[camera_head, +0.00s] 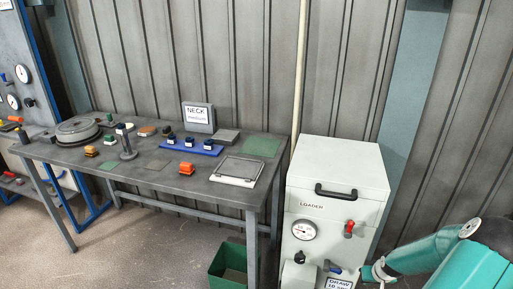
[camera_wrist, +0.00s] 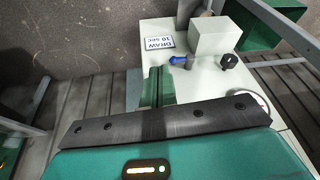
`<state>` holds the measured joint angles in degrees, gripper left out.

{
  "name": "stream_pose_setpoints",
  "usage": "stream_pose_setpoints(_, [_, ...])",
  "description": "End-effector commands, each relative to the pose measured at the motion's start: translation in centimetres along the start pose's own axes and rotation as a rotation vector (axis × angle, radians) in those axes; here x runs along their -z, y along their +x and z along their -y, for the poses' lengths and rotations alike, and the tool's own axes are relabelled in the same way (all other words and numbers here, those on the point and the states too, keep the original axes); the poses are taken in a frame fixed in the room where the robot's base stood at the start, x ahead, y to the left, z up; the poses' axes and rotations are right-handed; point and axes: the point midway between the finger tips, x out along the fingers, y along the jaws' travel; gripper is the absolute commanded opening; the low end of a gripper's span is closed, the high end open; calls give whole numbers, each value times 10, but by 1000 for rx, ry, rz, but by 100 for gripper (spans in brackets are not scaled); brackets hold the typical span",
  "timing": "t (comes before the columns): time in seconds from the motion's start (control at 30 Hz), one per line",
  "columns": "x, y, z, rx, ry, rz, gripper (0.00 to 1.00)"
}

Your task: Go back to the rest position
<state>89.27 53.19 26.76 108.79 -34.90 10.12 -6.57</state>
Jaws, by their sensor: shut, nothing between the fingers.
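My gripper shows at the bottom right of the head view (camera_head: 377,271), low in front of the loader cabinet (camera_head: 338,180). In the wrist view, the green fingers of my gripper (camera_wrist: 158,82) are together and hold nothing. They point at the cabinet's pale front, near a blue lever (camera_wrist: 180,60) and a "DRAW 10 SEC" label (camera_wrist: 159,43). I cannot tell whether the fingertips touch the cabinet. My teal arm comes in from the right edge of the head view and partly hides the cabinet's lower right.
The cabinet has a round gauge (camera_head: 303,230), a red valve (camera_head: 349,229) and a black top handle (camera_head: 336,190). Left of it stands a grey workbench (camera_head: 190,205) with several small coloured parts. A green bin (camera_head: 228,268) stands on the floor below. A ribbed wall closes the back.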

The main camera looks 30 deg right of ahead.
Motion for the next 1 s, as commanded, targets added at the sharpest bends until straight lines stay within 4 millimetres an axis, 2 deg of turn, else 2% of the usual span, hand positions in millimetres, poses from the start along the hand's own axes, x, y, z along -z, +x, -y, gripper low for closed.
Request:
stream_pose_setpoints(0.03, [15,-17,17,-20,-49,13,0])
stream_pose_setpoints(0.2, [46,-71,70,-78,-159,56,0])
stream_pose_setpoints(0.4, [69,-139,142,-138,-262,71,0])
stream_pose_setpoints(0.53, [76,-184,191,-166,-316,61,0])
stream_pose_setpoints(0.77, [64,-264,275,-182,-389,16,0])
stream_pose_setpoints(1.0, [24,-342,350,-135,-448,-51,0])
